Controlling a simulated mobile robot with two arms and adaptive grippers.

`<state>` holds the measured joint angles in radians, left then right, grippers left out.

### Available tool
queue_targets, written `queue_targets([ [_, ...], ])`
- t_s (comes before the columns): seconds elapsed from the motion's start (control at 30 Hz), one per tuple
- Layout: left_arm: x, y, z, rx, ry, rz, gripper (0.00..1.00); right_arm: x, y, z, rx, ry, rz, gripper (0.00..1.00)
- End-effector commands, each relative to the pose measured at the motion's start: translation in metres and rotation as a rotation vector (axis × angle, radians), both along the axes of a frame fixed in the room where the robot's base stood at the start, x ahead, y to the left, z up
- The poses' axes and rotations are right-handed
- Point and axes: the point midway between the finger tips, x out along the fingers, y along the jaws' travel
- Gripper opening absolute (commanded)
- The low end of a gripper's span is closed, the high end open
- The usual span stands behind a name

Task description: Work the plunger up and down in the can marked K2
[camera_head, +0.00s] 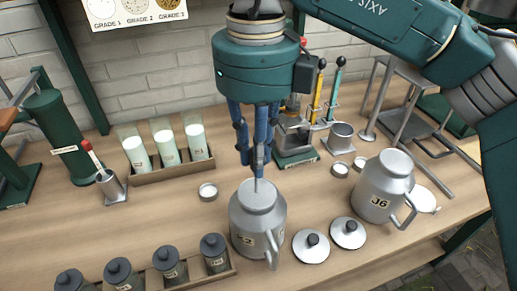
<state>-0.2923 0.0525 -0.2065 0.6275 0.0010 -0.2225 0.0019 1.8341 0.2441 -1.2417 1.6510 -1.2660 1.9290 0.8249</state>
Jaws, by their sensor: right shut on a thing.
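The metal can marked K2 (256,222) stands upright on the wooden bench; its label is partly readable, ending in 2. Its handle is at the lower right. My right gripper (257,172) points down directly above the can's neck. Its blue fingers are shut on the thin plunger rod (256,186), which rises from the top of the can. The plunger's lower part is hidden inside the can. My left gripper is not in view.
A second can, J6 (381,190), stands to the right. Two round lids (311,247) lie between the cans at the front. A rack of dark-lidded jars (169,262) is at front left. White-filled glasses (164,147) stand in a tray behind.

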Motion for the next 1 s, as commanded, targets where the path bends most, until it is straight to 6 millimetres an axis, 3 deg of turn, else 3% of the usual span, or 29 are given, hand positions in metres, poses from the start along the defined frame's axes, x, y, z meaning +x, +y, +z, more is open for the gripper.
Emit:
queue_targets([
  [0.17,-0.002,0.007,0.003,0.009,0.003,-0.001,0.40,0.000,0.000,0.004,0.001,-0.001,0.000,0.00],
  [0.57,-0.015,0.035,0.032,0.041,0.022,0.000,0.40,0.000,0.000,0.046,0.002,-0.002,0.000,0.00],
  [1.0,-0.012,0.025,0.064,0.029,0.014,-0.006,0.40,0.000,0.000,0.090,0.001,-0.001,0.000,0.00],
])
